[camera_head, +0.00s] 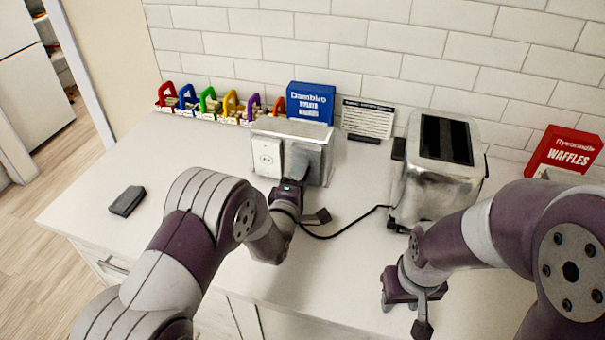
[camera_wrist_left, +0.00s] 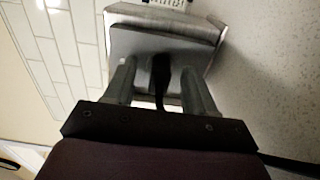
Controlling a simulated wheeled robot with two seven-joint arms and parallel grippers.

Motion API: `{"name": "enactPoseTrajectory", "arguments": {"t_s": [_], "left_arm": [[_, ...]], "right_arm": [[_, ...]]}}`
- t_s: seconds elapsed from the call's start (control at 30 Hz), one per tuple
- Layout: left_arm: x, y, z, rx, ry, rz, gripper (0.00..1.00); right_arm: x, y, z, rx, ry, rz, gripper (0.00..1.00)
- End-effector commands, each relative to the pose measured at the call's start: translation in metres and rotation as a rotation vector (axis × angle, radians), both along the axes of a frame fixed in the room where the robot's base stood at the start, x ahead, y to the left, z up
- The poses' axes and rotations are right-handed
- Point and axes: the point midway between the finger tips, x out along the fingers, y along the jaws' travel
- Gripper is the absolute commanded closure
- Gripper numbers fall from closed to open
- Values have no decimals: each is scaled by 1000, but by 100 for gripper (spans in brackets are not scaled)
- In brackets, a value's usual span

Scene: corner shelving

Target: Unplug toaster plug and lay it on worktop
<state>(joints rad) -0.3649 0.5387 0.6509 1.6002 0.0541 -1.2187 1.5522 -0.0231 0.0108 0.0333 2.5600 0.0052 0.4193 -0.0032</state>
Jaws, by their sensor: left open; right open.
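The toaster (camera_head: 445,190) is silver with dark slots and stands on the worktop (camera_head: 195,185). Its black cord (camera_head: 345,228) runs left across the worktop toward the silver socket box (camera_head: 268,158). My left gripper (camera_head: 292,183) is at the front of the box. In the left wrist view, its two open fingers stand either side of the black plug (camera_wrist_left: 161,72), which sits against the box face with the cord trailing back between the fingers. In the head view the plug is mostly hidden by my gripper. My right gripper (camera_head: 402,302) is open and empty near the front edge, below the toaster.
Several coloured-handled items (camera_head: 207,103) line the wall, beside a blue box (camera_head: 311,101) and a printed card (camera_head: 368,120). A red waffles box (camera_head: 565,150) stands right of the toaster. A dark grey block (camera_head: 127,201) lies at left. The worktop between block and socket box is clear.

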Motion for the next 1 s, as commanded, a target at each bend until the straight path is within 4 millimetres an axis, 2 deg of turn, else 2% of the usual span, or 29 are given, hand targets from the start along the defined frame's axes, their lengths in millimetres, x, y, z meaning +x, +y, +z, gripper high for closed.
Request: {"name": "enactPoseTrajectory", "arguments": {"t_s": [0.87,0.9,0.97,1.0], "left_arm": [[0,0,1,0,-1,0,45],[0,0,1,0,-1,0,51],[0,0,1,0,-1,0,71],[0,0,1,0,-1,0,84]], "right_arm": [[0,0,-4,0,0,0,57],[0,0,-4,0,0,0,57],[0,0,-4,0,0,0,57],[0,0,-4,0,0,0,57]]}}
